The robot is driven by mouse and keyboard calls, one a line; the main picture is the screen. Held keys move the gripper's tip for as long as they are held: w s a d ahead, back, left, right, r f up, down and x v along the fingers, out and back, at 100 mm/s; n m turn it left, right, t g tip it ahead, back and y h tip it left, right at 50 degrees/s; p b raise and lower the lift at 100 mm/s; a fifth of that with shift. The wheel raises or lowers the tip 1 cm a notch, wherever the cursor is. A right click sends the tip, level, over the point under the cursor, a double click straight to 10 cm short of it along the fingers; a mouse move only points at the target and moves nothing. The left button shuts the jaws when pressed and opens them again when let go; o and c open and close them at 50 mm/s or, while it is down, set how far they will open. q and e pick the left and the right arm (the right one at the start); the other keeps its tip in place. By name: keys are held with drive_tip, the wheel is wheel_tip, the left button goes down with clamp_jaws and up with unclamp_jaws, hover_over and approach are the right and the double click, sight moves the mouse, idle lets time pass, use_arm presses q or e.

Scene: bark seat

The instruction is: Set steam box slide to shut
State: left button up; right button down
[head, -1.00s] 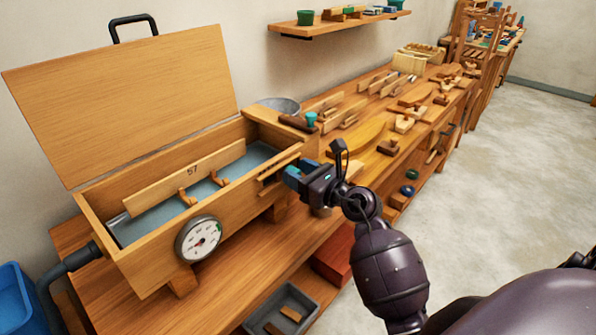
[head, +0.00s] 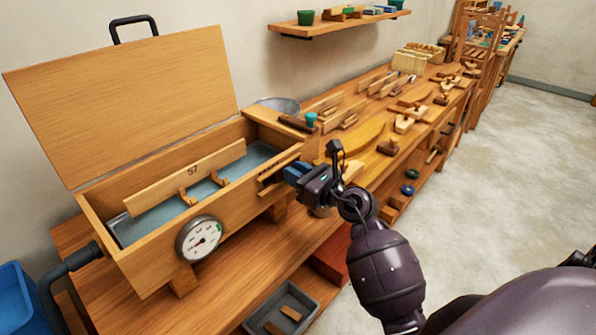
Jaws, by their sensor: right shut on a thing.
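The steam box (head: 150,255) is a long wooden box on the bench, with its lid (head: 125,100) raised. Inside lies a wooden piece marked 57 (head: 192,172). A round dial (head: 200,239) is on its front. The slide (head: 268,188) is a small wooden part at the box's right end, partly hidden by my right gripper. My right gripper (head: 289,174) has blue fingertips and is shut on the slide at that end. How far the slide is open is too small to tell. My left gripper is not in view.
The bench (head: 215,270) carries several wooden parts right of the box. A metal bowl (head: 281,104) stands behind the box's right end. A grey tray (head: 283,308) is below, and a blue bin (head: 20,300) at lower left. Floor at right is clear.

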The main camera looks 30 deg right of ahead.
drive_tip(key=a+p, duration=0.1)
drive_tip(key=s+a+p, duration=0.1)
drive_tip(key=a, duration=0.1)
drive_tip(key=shift+a+r, duration=0.2)
drive_tip(key=shift+a, duration=0.05)
drive_tip(key=shift+s+a+f+p, duration=0.1)
drive_tip(key=shift+s+a+p, duration=0.05)
drive_tip(key=shift+a+p, duration=0.35)
drive_tip(key=shift+a+f, duration=0.1)
drive_tip(key=c, duration=1)
unclamp_jaws()
drive_tip(key=shift+a, duration=0.15)
drive_tip(key=shift+o, duration=0.2)
drive_tip(key=shift+s, duration=0.1)
